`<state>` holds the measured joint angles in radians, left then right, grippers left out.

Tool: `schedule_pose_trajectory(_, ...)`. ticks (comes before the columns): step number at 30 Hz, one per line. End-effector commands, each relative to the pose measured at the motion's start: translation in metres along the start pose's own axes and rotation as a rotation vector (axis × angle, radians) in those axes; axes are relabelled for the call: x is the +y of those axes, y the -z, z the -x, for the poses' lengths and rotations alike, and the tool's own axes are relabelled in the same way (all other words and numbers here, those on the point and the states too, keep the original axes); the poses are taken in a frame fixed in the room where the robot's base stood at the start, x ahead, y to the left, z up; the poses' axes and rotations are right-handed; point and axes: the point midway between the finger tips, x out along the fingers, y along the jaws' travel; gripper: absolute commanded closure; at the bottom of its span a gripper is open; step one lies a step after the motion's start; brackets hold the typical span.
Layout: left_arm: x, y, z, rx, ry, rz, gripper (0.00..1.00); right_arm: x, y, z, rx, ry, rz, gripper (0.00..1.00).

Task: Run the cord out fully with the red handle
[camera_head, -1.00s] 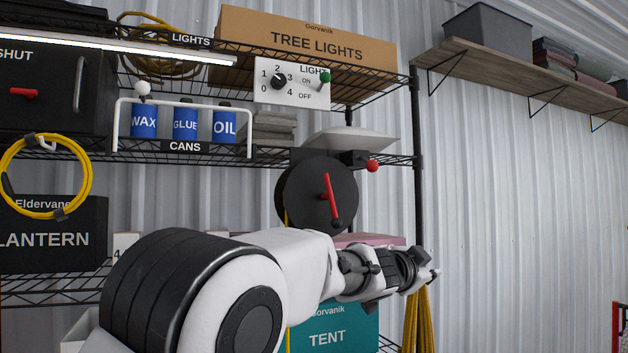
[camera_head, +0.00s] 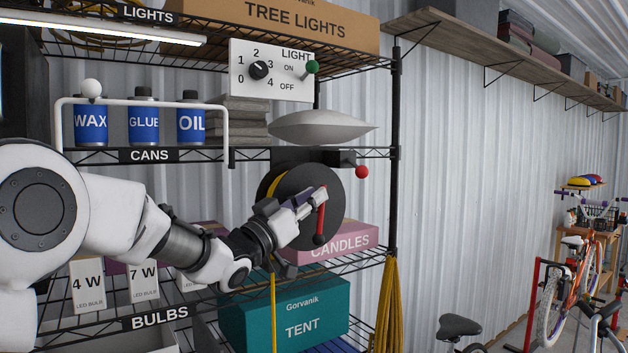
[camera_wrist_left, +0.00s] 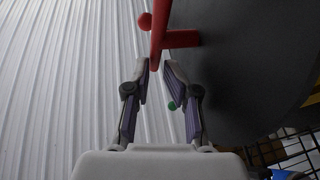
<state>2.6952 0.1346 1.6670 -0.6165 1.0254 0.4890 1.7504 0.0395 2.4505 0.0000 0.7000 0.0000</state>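The dark cord reel (camera_head: 295,182) hangs under a shelf at the right end of the rack. Its red handle (camera_head: 320,215) stands on the reel's face, with a dark knob at the lower end. The yellow cord (camera_head: 273,312) hangs straight down below the reel. My left gripper (camera_head: 318,194) is at the handle, partly covering it and the reel. In the left wrist view, its two fingers (camera_wrist_left: 158,70) are apart, and the red handle (camera_wrist_left: 158,38) shows just at and beyond their tips. I cannot tell whether they touch it. My right gripper is out of view.
A red ball knob (camera_head: 361,171) sticks out right of the reel. A pink candles box (camera_head: 345,242) and teal tent box (camera_head: 300,312) stand below. A rack post (camera_head: 395,150) rises at the right. Bare wall lies beyond, with bicycles (camera_head: 570,290) at far right.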

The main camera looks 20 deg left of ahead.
Motion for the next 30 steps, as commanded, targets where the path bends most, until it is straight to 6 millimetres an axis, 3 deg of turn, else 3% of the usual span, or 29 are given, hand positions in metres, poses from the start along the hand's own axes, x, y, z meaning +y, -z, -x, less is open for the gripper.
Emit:
schedule_pose_trajectory(3, 0.0001, 0.0014, -0.0135, -0.001, 0.0, 0.0, 0.77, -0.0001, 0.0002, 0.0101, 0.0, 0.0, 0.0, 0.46)
schedule_pose_trajectory(10, 0.0, -0.0015, -0.0146, -0.001, 0.0, 0.001, 0.77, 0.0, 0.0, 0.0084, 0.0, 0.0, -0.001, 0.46)
schedule_pose_trajectory(11, 0.0, -0.0014, -0.0146, -0.001, 0.0, 0.001, 0.81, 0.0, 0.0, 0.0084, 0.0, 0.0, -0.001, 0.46)
schedule_pose_trajectory(12, 0.0, -0.0014, -0.0145, -0.001, 0.0, 0.001, 0.95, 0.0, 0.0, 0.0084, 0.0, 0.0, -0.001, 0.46)
schedule_pose_trajectory(13, 0.0, -0.0014, -0.0145, -0.002, 0.001, 0.001, 1.0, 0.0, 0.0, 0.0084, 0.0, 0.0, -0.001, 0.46)
schedule_pose_trajectory(30, -0.0013, -0.0005, -0.0139, 0.001, 0.004, 0.004, 1.0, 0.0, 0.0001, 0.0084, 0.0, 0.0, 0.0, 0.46)
